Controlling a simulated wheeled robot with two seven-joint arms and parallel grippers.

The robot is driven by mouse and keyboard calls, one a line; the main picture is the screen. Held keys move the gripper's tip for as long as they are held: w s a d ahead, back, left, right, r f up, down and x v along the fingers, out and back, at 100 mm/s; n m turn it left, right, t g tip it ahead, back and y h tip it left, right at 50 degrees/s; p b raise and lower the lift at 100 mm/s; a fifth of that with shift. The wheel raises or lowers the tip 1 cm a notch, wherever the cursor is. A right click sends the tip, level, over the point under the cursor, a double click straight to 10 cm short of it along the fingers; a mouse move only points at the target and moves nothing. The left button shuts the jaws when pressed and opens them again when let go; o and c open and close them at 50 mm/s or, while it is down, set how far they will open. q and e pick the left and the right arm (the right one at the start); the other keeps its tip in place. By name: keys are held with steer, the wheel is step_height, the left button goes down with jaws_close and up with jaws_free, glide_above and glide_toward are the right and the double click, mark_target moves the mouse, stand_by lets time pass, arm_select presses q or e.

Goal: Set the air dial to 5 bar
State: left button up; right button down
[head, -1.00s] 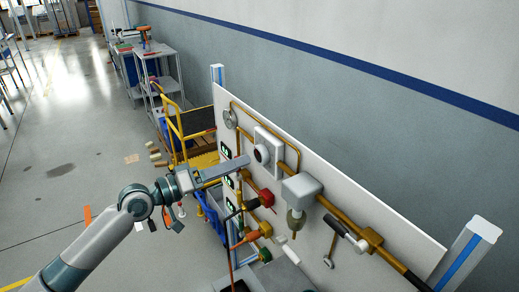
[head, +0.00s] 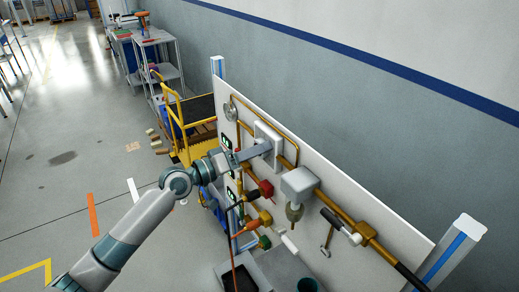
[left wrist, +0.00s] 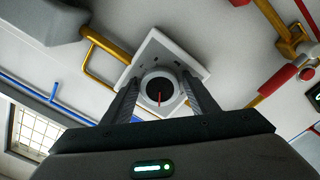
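The air dial (left wrist: 158,88) is a round black knob with a red pointer line, set in a white ring on a square white plate (left wrist: 152,50). In the left wrist view the red line points to the bottom of the picture. No scale numbers can be read. My left gripper (left wrist: 160,78) is open, with one finger on each side of the dial and a small gap visible. In the head view my left gripper (head: 264,147) reaches the square plate (head: 268,133) and hides the knob. My right gripper is not in view.
The white panel (head: 385,225) also carries brass pipes, a grey box (head: 299,182), a red-handled valve (head: 266,188) and a black-and-white lever valve (head: 342,228) close by. A yellow cart (head: 178,120) and a grey shelf trolley (head: 158,60) stand behind. The floor at left is mostly clear.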

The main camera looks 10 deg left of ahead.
arm_select(q)
steer(key=c, duration=0.7)
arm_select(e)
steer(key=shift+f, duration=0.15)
